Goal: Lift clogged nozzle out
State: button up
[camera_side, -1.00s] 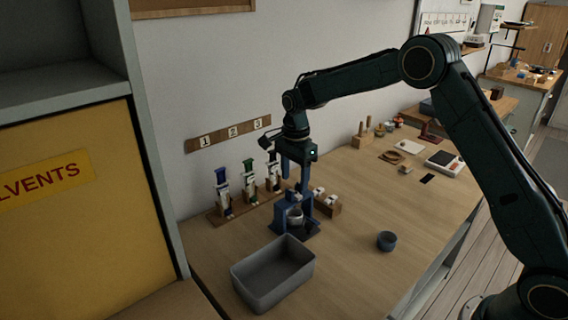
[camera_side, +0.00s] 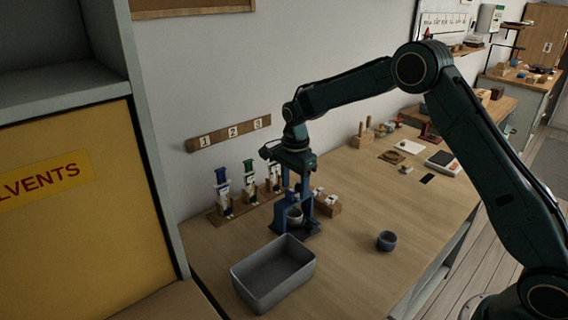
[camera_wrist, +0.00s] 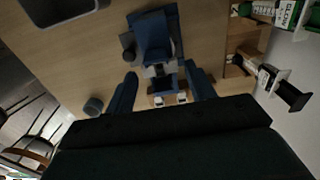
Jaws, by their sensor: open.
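A blue stand (camera_side: 281,222) on the bench holds a round grey metal piece (camera_side: 295,215). In the wrist view the stand (camera_wrist: 152,28) lies just beyond my fingertips. My gripper (camera_side: 297,194) is open, pointing down over the stand, with its blue fingers apart. In the wrist view the gripper (camera_wrist: 160,72) has a small pale grey part (camera_wrist: 158,71) showing between its fingertips, which I cannot clearly identify. No contact with it can be made out. The clogged nozzle cannot be told for certain, as the fingers and stand partly hide that spot.
An empty grey bin (camera_side: 273,274) stands in front of the stand. A rack (camera_side: 226,216) with several syringes stands to its left by the wall. A wooden block (camera_side: 329,206) with white pieces is close on the right. A small blue cup (camera_side: 386,241) stands on otherwise clear bench at right.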

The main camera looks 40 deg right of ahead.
jog(key=shift+f, duration=0.25)
jog(key=shift+f, duration=0.4)
jog(key=shift+f, duration=0.65)
jog(key=shift+f, duration=0.4)
jog(key=shift+f, duration=0.15)
jog(key=c, duration=0.5)
jog(key=shift+c, duration=0.2)
